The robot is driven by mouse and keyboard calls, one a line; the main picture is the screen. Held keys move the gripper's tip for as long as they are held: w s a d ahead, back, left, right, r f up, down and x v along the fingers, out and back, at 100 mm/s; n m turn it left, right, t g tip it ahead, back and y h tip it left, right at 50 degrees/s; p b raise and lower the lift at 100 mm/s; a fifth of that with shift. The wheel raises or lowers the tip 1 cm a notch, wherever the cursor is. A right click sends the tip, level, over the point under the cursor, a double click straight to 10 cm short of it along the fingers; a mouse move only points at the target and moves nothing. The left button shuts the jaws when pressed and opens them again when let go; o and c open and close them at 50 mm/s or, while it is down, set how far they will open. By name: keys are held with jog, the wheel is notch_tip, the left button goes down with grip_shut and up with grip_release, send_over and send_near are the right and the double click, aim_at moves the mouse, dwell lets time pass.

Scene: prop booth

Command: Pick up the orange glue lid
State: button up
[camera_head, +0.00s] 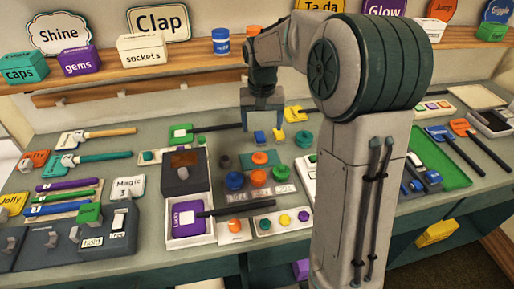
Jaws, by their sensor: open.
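My gripper (262,125) hangs over the back middle of the counter (222,140), open, with no object visible between its fingers. In front of it, among green and blue round pieces, are an orange round piece (260,158) and another orange round piece (258,177). A third small orange piece (234,225) lies on a white card near the front. Any of these could be the orange glue lid; I cannot read a label that tells which. My gripper is behind and above the nearest orange piece, apart from it.
A blue round piece (234,181) and a green knob (304,139) flank the orange pieces. A shelf (120,80) with labelled boxes runs behind. My arm hides part of the counter's right side.

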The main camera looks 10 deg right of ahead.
aim_at(260, 153)
jog(key=w+f+p, duration=0.1)
jog(key=f, duration=0.4)
jog(key=w+f, duration=0.1)
jog(key=f, duration=0.4)
jog(key=w+f+p, duration=0.1)
jog(key=f, duration=0.4)
jog(key=shift+d+p, duration=0.1)
jog(key=shift+p, duration=0.2)
jog(key=c, duration=1)
